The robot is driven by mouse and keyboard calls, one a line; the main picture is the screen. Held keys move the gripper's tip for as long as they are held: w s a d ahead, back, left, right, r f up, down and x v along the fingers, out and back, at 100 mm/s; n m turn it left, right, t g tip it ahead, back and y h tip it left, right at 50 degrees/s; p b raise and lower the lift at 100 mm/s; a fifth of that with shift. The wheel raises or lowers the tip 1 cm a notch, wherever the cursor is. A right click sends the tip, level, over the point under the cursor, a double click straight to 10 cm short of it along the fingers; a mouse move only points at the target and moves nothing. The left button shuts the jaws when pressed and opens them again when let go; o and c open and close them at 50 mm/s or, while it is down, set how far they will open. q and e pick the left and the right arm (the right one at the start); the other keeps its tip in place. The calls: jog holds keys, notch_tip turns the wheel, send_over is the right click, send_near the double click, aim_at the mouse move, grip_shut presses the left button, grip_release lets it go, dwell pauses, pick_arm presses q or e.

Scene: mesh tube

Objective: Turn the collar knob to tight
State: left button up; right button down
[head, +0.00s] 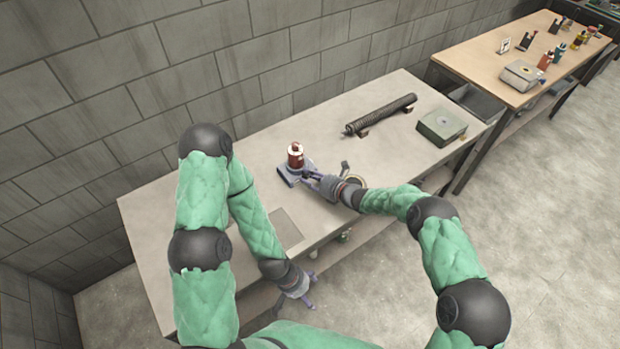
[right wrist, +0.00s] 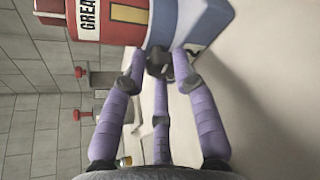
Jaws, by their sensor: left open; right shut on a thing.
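A long dark mesh tube (head: 380,115) lies across small wooden blocks at the back of the table. No collar knob can be made out with certainty. My right gripper (head: 296,176) is low over the table, just in front of the red grease can (head: 296,156). In the right wrist view its purple fingers close around a small dark part (right wrist: 158,62), right beside the can's label (right wrist: 115,20). I cannot tell whether that part is the knob, or any mark on it. My left gripper (head: 303,292) is open and empty, off the table's front edge.
The grey table (head: 165,235) stands along a block wall. A green-grey box (head: 441,126) sits at its right end. Two red-ended parts (right wrist: 82,72) show behind the fingers. A wooden table (head: 470,52) with bottles stands beyond.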

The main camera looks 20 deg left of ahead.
jog(key=shift+d+f, duration=0.1)
jog(key=shift+f, duration=0.1)
jog(key=c, duration=1)
grip_release()
jog(key=shift+r, duration=0.1)
jog(key=v, duration=1.2)
